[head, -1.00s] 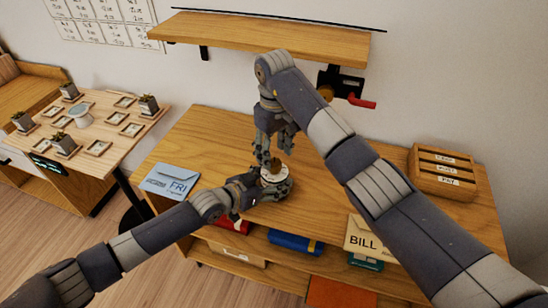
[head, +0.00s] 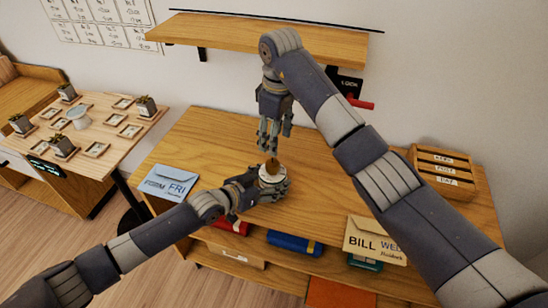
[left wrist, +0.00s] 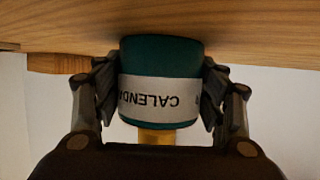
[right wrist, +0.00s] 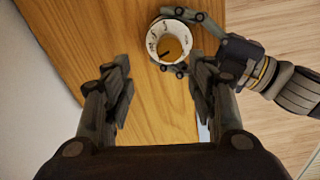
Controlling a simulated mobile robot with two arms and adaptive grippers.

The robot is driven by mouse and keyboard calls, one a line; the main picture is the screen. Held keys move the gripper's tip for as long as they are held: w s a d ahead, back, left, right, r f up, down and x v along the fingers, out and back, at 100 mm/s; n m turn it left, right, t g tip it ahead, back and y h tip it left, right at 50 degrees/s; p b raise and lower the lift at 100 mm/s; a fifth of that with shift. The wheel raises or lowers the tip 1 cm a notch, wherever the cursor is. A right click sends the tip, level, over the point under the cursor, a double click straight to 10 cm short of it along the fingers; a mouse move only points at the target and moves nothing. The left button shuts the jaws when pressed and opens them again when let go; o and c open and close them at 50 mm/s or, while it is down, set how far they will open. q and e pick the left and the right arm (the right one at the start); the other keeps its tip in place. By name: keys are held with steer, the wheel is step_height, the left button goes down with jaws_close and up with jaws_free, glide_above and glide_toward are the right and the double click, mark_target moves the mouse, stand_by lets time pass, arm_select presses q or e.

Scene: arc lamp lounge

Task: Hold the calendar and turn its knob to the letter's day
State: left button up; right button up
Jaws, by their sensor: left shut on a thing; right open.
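The calendar (left wrist: 160,60) is a dark green cylinder with a white band lettered CALENDAR, upside down in the left wrist view. My left gripper (head: 268,188) is shut around it at the desk top. Its white dial and brown knob (right wrist: 173,48) face up in the right wrist view; a dark mark shows on the knob, but the dial's lettering is too small to read. My right gripper (head: 271,142) is open, pointing down above the knob and apart from it. A blue envelope (head: 168,182) marked FRI lies on the desk's left; a cream envelope (head: 372,238) marked BILL and WED lies right.
A wooden letter rack (head: 443,172) with labelled slots stands at the desk's right. A wall shelf (head: 260,36) and a red lever (head: 361,104) are behind my right arm. A side table (head: 92,150) with small plants is at left. Books sit below the desk top.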

steer(key=n, duration=0.4)
steer(key=n+t+y, duration=0.3)
steer(key=n, duration=2.5)
glide_toward(274, 164)
steer(key=x, duration=0.9)
steer(key=shift+w+a, duration=0.1)
steer(key=shift+a, duration=0.05)
steer(key=c, duration=1)
